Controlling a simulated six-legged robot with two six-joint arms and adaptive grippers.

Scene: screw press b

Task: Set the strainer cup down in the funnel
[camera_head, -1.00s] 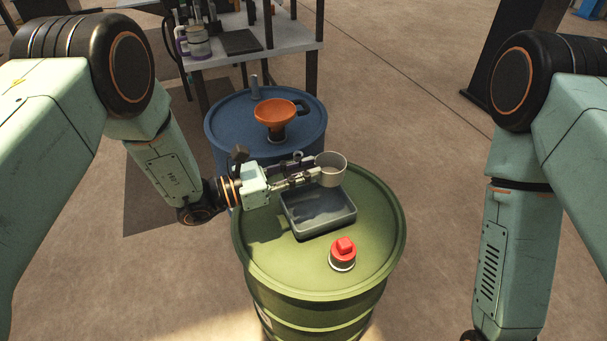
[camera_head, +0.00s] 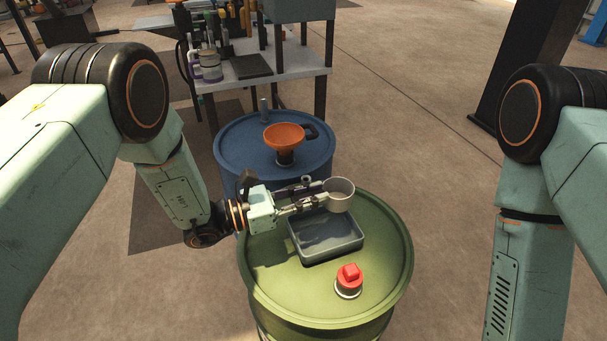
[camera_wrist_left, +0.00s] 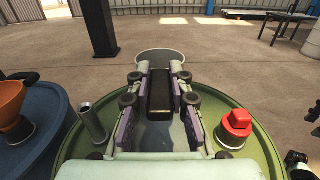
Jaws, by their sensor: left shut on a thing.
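The strainer cup (camera_head: 340,195) is a small grey-white cup, held upright above the back edge of the grey tray. My left gripper (camera_head: 322,193) is shut on its near-left side. In the left wrist view the cup (camera_wrist_left: 160,62) shows beyond the fingers (camera_wrist_left: 160,85), partly hidden by them. The orange funnel (camera_head: 285,135) stands on the blue drum, behind and to the left of the cup, with a dark handle at its right. It also shows at the left edge of the left wrist view (camera_wrist_left: 10,98). My right arm shows at the right, but its gripper is out of view.
The grey tray (camera_head: 348,246) and a red-capped fitting (camera_head: 349,281) sit on the green drum (camera_head: 282,296). The blue drum (camera_head: 236,152) stands behind it, with a short upright metal pipe (camera_head: 264,109) near the funnel. A cluttered workbench (camera_head: 290,72) stands further back.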

